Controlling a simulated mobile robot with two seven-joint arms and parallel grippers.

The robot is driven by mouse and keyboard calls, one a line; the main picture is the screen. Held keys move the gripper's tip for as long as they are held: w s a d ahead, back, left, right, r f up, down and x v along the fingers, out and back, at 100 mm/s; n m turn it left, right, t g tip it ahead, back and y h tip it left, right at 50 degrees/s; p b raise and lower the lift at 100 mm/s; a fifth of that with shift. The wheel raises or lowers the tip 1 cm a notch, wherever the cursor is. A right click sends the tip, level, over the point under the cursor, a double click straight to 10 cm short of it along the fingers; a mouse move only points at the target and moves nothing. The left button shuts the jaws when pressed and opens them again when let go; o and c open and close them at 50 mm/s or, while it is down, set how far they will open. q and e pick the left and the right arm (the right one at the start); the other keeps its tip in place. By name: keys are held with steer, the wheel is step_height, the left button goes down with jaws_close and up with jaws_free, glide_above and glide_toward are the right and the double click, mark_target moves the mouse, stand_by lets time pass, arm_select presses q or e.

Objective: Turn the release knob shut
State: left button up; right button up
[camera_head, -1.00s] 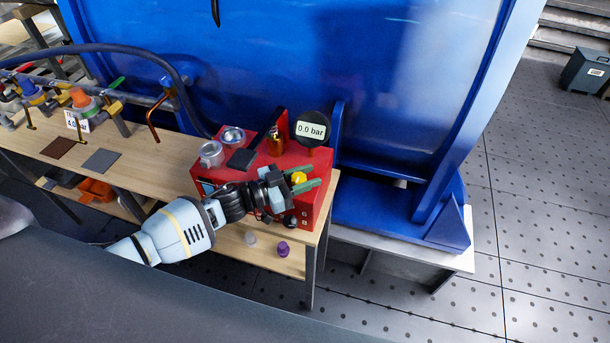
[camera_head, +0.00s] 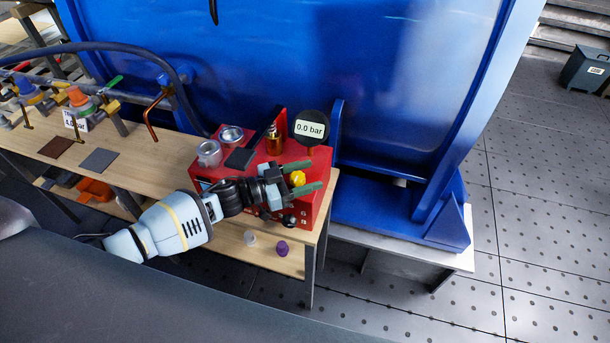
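A yellow knob (camera_head: 297,179) is on the red unit (camera_head: 317,207) at the end of the bench; I take it as the release knob. My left gripper (camera_head: 305,177) reaches over the unit from the left. Its two green fingers are spread, one on the far side and one on the near side of the yellow knob. A gap seems to show around the knob, and I cannot make out contact. The gauge (camera_head: 309,128) on the unit reads 0.0 bar. My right gripper is not in view.
Two metal cylinders (camera_head: 209,153) and a brass fitting (camera_head: 273,140) stand on the unit, near a dark slanted bar (camera_head: 262,134).

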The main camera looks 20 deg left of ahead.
arm_select(q)
steer(key=v, duration=0.7)
steer(key=shift+s+a+f, duration=0.1)
steer(key=shift+s+a, duration=0.15)
steer(key=shift+a, duration=0.1)
stand_by(0.4)
